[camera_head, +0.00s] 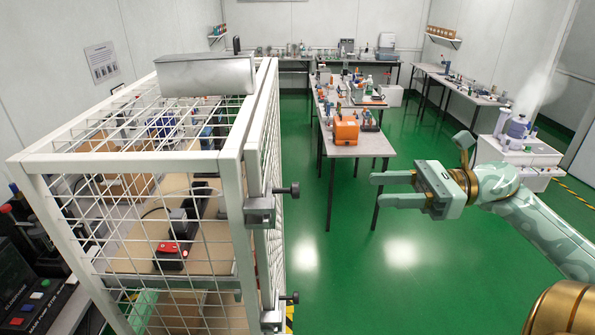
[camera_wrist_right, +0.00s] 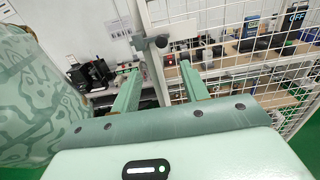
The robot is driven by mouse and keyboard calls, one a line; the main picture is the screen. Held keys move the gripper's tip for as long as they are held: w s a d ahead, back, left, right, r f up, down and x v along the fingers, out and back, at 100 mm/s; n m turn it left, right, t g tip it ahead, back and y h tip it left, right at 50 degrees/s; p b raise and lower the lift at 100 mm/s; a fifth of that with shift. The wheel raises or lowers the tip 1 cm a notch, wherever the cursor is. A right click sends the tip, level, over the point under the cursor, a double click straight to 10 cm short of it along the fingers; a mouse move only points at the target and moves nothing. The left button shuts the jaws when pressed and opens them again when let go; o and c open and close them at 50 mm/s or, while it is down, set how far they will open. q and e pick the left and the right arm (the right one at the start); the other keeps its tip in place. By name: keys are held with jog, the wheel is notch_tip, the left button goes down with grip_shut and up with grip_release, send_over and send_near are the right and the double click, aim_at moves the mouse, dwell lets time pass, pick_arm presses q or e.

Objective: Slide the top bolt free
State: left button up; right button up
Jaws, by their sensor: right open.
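The top bolt (camera_head: 260,209) is a grey metal latch on the front edge of a white wire-mesh cage (camera_head: 230,165). Its dark knob (camera_head: 293,190) sticks out to the right. A similar lower bolt (camera_head: 272,319) sits further down the same edge. My right gripper (camera_head: 379,190) is open and empty, right of the top bolt and clearly apart from it, with its fingers pointing left. In the right wrist view, the top bolt's knob (camera_wrist_right: 162,41) shows beyond and between the fingertips (camera_wrist_right: 159,68). My left gripper is not in view.
A grey box (camera_head: 205,75) lies on top of the cage. Devices, one with a red part (camera_head: 170,249), sit inside on a brown board. A bench with an orange unit (camera_head: 345,130) stands further back. The green floor (camera_head: 340,265) between cage and gripper is clear.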

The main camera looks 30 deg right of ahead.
aim_at(296, 191)
jog(key=p+x, duration=0.5)
jog(key=x, duration=1.1)
jog(key=shift+w+d+p, duration=0.15)
jog(key=shift+p, duration=0.15)
jog(key=shift+f, duration=0.1)
